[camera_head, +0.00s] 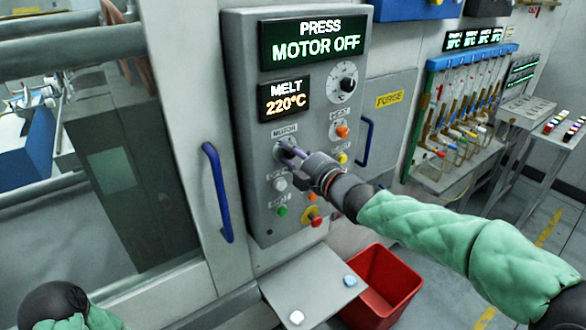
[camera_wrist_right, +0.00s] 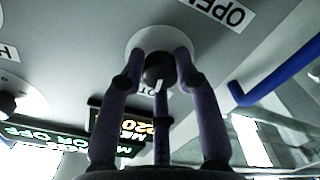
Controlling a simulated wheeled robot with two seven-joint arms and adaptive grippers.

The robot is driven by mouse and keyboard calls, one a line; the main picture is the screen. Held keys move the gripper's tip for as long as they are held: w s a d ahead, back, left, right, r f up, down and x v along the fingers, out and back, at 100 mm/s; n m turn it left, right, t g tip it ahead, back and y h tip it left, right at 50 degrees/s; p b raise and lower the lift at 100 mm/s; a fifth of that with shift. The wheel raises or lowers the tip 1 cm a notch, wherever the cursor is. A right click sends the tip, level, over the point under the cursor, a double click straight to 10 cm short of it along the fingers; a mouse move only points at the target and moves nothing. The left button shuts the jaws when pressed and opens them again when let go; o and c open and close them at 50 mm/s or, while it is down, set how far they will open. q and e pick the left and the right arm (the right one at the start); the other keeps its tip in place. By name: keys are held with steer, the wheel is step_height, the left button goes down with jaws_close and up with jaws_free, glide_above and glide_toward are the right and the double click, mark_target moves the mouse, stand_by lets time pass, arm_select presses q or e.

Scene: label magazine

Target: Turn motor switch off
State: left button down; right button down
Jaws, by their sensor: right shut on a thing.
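The grey control panel (camera_head: 240,100) has a motor switch (camera_wrist_right: 158,72), a dark round knob with a white mark on a pale round plate. In the head view my right gripper (camera_head: 287,151) reaches the panel from the right, just below the MOTOR label (camera_head: 285,131), and mostly hides the switch. In the right wrist view the fingers of my right gripper (camera_wrist_right: 159,62) are closed around the knob, one on each side. The upper display (camera_head: 314,40) reads "PRESS MOTOR OFF". My left gripper is not in view; only part of my left arm shows at bottom left.
A dial (camera_head: 347,84) and coloured buttons, including a white button (camera_head: 279,184) and a red knob (camera_head: 315,219), surround the switch. A blue handle (camera_head: 217,190) is left of the panel. Below are a grey shelf (camera_head: 310,285) and a red bin (camera_head: 385,280).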

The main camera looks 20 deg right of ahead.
steer(key=n+b, duration=0.3)
steer(key=shift+f, duration=0.15)
steer(key=shift+n+b, duration=0.7)
steer(key=shift+n, duration=0.3)
steer(key=c, duration=0.9)
jaws_free()
steer(key=shift+a, duration=0.1)
